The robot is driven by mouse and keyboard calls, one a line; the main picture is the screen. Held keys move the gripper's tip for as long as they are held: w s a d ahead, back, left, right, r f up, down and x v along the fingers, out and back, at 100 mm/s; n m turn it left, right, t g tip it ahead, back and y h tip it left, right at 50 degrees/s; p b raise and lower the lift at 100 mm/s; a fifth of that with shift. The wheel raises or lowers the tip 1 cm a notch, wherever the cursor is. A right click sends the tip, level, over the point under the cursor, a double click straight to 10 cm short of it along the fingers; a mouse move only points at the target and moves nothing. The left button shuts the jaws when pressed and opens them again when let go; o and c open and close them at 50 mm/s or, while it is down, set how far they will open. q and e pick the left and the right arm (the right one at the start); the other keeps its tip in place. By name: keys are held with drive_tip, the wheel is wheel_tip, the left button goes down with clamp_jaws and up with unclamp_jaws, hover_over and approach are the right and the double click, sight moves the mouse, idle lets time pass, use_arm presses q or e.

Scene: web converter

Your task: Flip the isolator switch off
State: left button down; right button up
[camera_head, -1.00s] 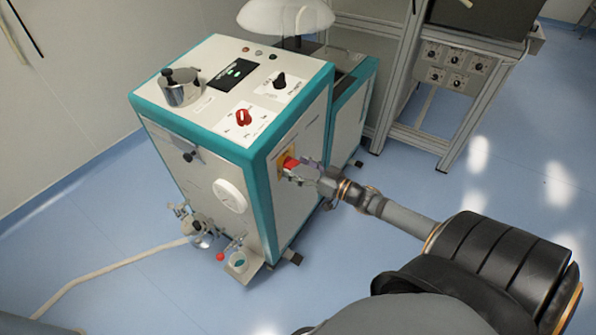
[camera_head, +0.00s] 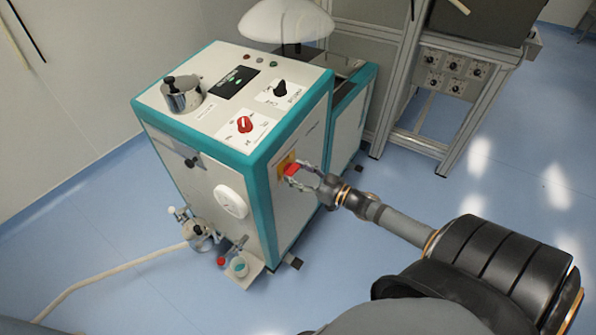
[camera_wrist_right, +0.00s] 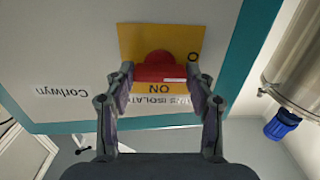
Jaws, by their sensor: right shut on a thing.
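The isolator switch is a red handle (camera_head: 291,169) on a yellow plate (camera_head: 282,162) on the right side panel of the white and teal machine. My left gripper is not in view.
The machine top carries a red knob (camera_head: 244,124), a black knob (camera_head: 280,88) and a metal pot (camera_head: 182,95). A metal frame (camera_head: 400,130) stands behind right. The blue floor right of the machine is mostly clear.

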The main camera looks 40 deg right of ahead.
drive_tip(key=o, duration=1.2)
drive_tip(key=shift+c, duration=0.2)
drive_tip(key=shift+s, duration=0.1)
drive_tip(key=v, duration=1.1)
drive_tip(key=shift+s+d, duration=0.2)
drive_tip(key=shift+s, duration=0.15)
drive_tip(key=shift+d+f, duration=0.1)
drive_tip(key=shift+f, duration=0.05)
